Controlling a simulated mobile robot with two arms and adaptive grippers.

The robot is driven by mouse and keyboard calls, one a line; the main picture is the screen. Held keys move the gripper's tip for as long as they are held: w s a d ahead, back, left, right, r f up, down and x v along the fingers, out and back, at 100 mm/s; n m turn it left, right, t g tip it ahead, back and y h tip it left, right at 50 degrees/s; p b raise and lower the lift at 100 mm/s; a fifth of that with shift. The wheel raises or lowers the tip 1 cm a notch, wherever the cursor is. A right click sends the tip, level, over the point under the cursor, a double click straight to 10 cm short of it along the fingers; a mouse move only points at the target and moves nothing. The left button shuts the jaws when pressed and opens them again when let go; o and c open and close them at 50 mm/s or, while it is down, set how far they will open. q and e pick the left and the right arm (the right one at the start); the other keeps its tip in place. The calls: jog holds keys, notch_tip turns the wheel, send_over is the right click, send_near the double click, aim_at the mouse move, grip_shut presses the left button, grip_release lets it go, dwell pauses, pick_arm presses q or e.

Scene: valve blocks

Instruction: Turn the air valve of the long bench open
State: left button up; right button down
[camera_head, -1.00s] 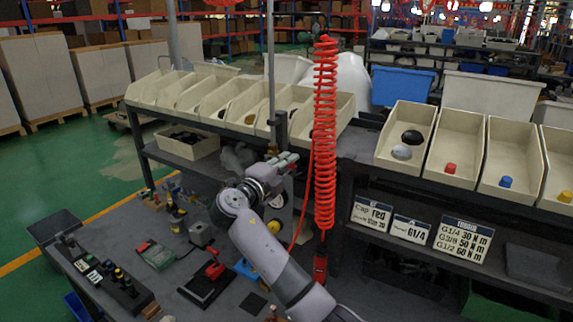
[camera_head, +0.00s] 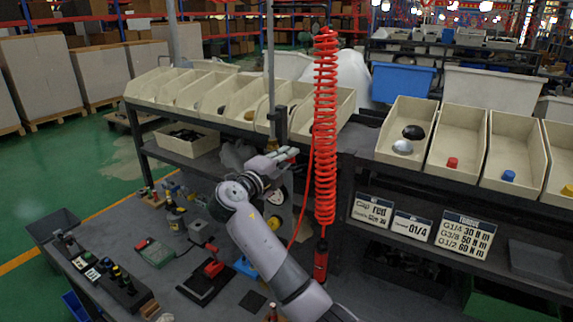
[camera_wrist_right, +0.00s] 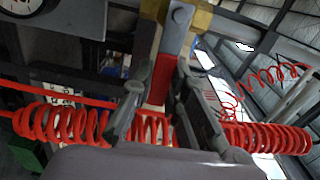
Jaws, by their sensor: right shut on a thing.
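The air valve is partly visible: a brass body (camera_wrist_right: 204,18) with a grey lever plate and bolt (camera_wrist_right: 181,15) at the top of the right wrist view. A red handle (camera_wrist_right: 171,45) runs down from it between my fingers. My right gripper (camera_wrist_right: 158,95) is shut on this handle. In the head view my right gripper (camera_head: 288,154) is beside the upright post (camera_head: 271,80) at the rear edge of the long bench (camera_head: 225,296). A small brass part (camera_head: 271,144) shows just above it; the handle is hidden there. My left gripper is not in view.
A red coiled hose (camera_head: 325,130) hangs just right of my right gripper; it crosses behind the fingers in the wrist view. Beige bins (camera_head: 240,108) line the shelf above. Signs (camera_head: 465,237) hang at right.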

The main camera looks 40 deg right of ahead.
jog(key=shift+n+b, duration=0.9)
jog(key=shift+b, duration=2.75)
jog(key=shift+w+a+r+n+b, duration=0.1)
jog(key=shift+w+r+n+b, duration=0.1)
jog(key=shift+r+n+b, duration=0.7)
jog(key=shift+w+a+r+n+b, duration=0.1)
jog(key=shift+r+n+b, duration=0.15)
jog(key=shift+n, duration=0.3)
jog(key=shift+w+d+r+n+b, duration=0.1)
jog(key=shift+n+b, duration=0.25)
jog(key=shift+n, duration=0.15)
jog(key=shift+w+a+r+n+b, duration=0.1)
jog(key=shift+r+n+b, duration=0.15)
jog(key=shift+n, duration=0.3)
jog(key=c, duration=1.6)
grip_release()
jog(key=shift+o, duration=0.2)
jog(key=shift+r, duration=0.1)
jog(key=shift+a, duration=0.1)
jog(key=v, duration=1.2)
